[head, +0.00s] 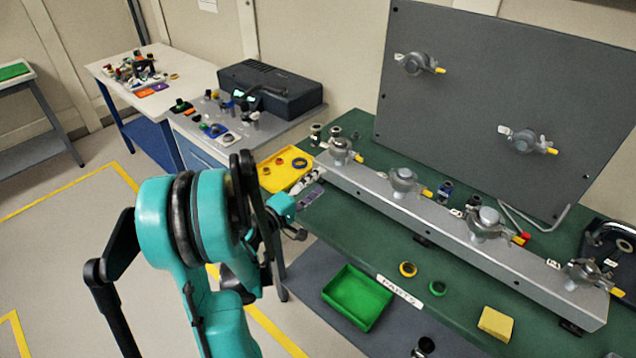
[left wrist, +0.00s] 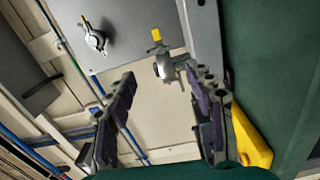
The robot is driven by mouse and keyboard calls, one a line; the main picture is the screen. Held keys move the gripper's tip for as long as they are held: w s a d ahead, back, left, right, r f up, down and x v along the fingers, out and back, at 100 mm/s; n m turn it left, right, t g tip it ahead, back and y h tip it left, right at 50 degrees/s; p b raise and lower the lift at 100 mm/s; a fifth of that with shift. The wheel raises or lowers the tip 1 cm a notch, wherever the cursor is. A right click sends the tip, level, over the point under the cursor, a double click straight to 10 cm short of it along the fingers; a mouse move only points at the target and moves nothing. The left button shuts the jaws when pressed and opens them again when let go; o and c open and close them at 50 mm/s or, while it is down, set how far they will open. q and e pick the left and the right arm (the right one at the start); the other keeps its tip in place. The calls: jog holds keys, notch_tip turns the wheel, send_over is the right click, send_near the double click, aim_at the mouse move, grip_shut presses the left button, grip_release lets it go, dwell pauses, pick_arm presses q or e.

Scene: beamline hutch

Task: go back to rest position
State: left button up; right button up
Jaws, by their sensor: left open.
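My left arm, teal and black, comes up in the lower left of the head view, over the floor in front of the bench. Its gripper (head: 290,222) is near the left end of the green bench (head: 345,235), partly hidden behind the arm's wrist. In the left wrist view the two dark fingers of the left gripper (left wrist: 165,88) stand wide apart, with nothing between them. Beyond them show a grey panel and a silver valve with a yellow tip (left wrist: 165,66). My right gripper is not in view.
A grey rail (head: 455,235) with several valves runs along the green bench. A yellow tray (head: 270,182) lies beside the left gripper, and a green tray (head: 357,298) sits lower, in front. A grey upright panel (head: 480,80) stands behind. Floor at the left is clear.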

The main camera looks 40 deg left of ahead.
pick_arm(q)
jog(key=s+d+f+m+g+h, duration=0.1)
jog(key=d+m+g, duration=0.25)
jog(key=d, duration=0.55)
jog(key=s+d+f+m+g+h, duration=0.1)
jog(key=d+m+g+h, duration=0.2)
jog(key=d, duration=0.5)
jog(key=s+d+f+m+g+y, duration=0.2)
jog(key=s+d+m+g+y, duration=0.2)
jog(key=s+m, duration=0.5)
jog(key=s+d+y, duration=0.1)
jog(key=s, duration=0.3)
jog(key=shift+s+d+y, duration=0.15)
jog(key=shift+d+y, duration=0.15)
jog(key=shift+d, duration=0.1)
jog(key=shift+m, duration=0.25)
